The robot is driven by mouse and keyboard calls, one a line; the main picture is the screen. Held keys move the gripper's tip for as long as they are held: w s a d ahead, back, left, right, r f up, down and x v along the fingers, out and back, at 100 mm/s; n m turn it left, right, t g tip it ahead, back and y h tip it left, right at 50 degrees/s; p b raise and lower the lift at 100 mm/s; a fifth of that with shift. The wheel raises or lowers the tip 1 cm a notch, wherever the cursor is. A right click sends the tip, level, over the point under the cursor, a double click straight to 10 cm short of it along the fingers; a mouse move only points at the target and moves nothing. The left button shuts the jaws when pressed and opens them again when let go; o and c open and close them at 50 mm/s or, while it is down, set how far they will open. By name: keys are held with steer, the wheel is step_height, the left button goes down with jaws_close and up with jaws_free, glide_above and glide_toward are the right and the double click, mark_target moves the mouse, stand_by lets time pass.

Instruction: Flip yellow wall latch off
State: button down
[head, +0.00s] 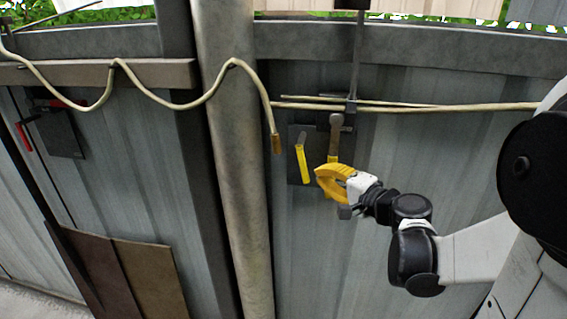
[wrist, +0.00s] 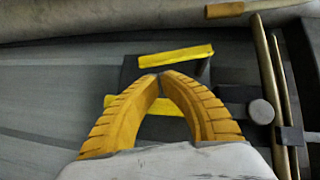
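A dark plate (head: 296,177) on the grey metal wall carries a slanted yellow bar (head: 303,164). To its right hangs a lever (head: 335,138) with a round grey top and a yellow lower end. The bar also shows in the wrist view (wrist: 176,57), along the plate's upper part. The lever's yellow part (wrist: 170,106) lies behind my fingers there, its round knob (wrist: 260,112) to the right. My gripper (head: 320,176) has yellow fingers whose tips meet in the wrist view (wrist: 160,76), with nothing seen between them. It is in front of the plate; contact is unclear.
A thick vertical pipe (head: 236,170) stands left of the plate. A pale cable (head: 180,103) loops along the wall and ends beside the plate; thin rods (head: 430,107) run across above. A red-handled dark fitting (head: 60,132) is at far left. Brown panels (head: 125,275) lean below.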

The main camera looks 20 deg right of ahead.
steer(key=shift+x, duration=1)
steer(key=b, duration=0.2)
steer(key=w+a+f+m+b, duration=0.1)
steer(key=shift+a+f+t+b, duration=0.1)
steer(key=shift+a+t+b, duration=0.25)
steer(key=shift+t+b, duration=0.05)
